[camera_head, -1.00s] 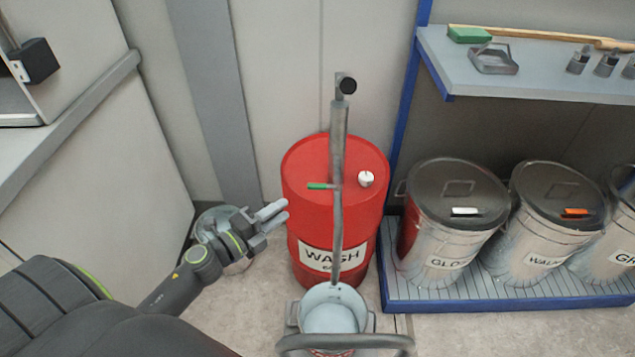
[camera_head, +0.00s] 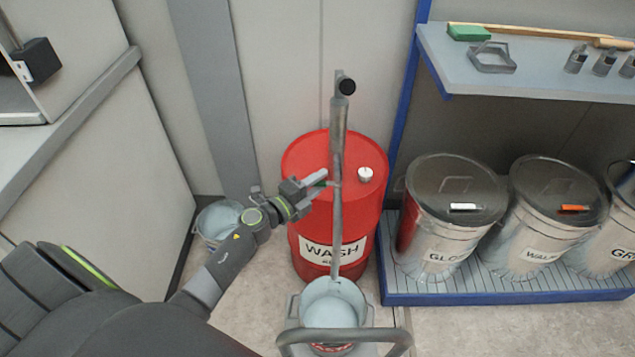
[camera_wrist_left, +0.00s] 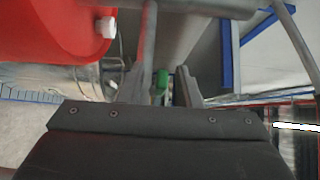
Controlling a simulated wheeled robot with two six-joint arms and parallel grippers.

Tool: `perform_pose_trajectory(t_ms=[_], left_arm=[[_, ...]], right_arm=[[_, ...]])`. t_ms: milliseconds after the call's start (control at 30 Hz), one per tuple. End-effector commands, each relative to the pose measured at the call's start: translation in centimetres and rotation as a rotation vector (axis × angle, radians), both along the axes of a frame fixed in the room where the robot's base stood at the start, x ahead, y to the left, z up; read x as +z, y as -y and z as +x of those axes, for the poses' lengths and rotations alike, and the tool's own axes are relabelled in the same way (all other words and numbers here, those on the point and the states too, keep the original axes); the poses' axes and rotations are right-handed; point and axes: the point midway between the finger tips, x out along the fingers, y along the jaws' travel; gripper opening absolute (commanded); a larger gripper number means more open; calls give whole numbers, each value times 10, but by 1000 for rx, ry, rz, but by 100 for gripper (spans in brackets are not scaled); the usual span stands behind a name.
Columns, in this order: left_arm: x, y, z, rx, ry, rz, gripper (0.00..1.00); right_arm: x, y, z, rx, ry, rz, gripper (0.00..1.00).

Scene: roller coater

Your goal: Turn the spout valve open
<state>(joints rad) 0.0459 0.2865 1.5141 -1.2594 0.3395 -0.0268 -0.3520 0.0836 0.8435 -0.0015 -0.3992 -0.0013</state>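My left gripper (camera_head: 314,186) is at the lever, coming from the left. The fingers stand apart with a visible gap, so the gripper looks open around the grip. Contact cannot be told. A pail (camera_head: 333,308) stands under the pipe's lower end. My right gripper is not in view.
A grey curved bar (camera_head: 345,337) crosses in front of the pail. Another bucket (camera_head: 216,222) stands on the floor behind my left arm. Lidded bins (camera_head: 455,225) stand on a blue-edged rack at right, below a shelf (camera_head: 540,75) with tools.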

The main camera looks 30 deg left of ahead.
Motion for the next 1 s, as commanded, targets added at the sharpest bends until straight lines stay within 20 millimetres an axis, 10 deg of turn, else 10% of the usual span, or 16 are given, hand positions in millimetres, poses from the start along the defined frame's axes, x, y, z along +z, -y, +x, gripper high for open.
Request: perform_pose_trajectory(t_ms=[333, 1000], left_arm=[[0, 0, 0, 0, 0, 0, 1], [2, 6, -5, 104, 2, -7, 0]], right_arm=[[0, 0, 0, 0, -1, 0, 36], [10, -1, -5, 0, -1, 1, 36]])
